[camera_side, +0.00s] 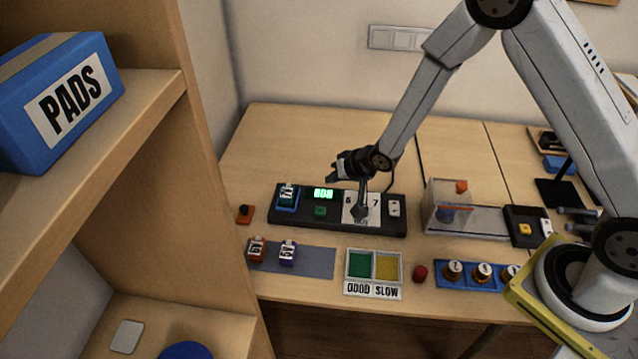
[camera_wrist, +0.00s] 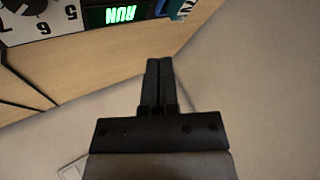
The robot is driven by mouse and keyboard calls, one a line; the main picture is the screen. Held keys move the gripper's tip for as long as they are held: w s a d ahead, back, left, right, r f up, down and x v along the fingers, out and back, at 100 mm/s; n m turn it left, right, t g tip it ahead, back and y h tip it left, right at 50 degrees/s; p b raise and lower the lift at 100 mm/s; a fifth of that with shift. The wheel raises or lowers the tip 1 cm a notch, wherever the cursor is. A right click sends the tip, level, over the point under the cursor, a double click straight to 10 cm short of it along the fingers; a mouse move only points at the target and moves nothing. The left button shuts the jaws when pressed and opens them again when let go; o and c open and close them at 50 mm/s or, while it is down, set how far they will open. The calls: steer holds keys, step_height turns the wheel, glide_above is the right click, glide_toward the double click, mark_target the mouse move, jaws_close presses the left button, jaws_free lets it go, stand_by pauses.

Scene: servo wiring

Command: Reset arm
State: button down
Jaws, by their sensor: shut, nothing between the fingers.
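The panel has a lit green display (camera_side: 323,194), which reads RUN in the wrist view (camera_wrist: 123,15). A blue-green servo (camera_side: 287,197) sits at the panel's left end.
A red and a purple servo (camera_side: 288,253) stand on a grey mat (camera_side: 318,263). A tray with green and yellow halves (camera_side: 373,294) is in front of the panel. A clear box (camera_side: 446,205) stands right of it. A wooden shelf (camera_side: 150,110) is at left. The table behind the panel is clear.

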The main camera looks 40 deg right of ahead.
steer(key=s+d+r+n+g+h, duration=0.1)
steer(key=s+d+r+n+g, duration=0.1)
steer(key=s+r, duration=0.4)
steer(key=s+d+r+n+g+h, duration=0.1)
steer(key=s+r, duration=0.5)
steer(key=s, duration=0.8)
steer(key=d+n+g, duration=0.1)
steer(key=d+g, duration=0.1)
steer(key=d, duration=0.1)
steer(key=shift+s+r, duration=0.35)
steer(key=shift+r, duration=0.05)
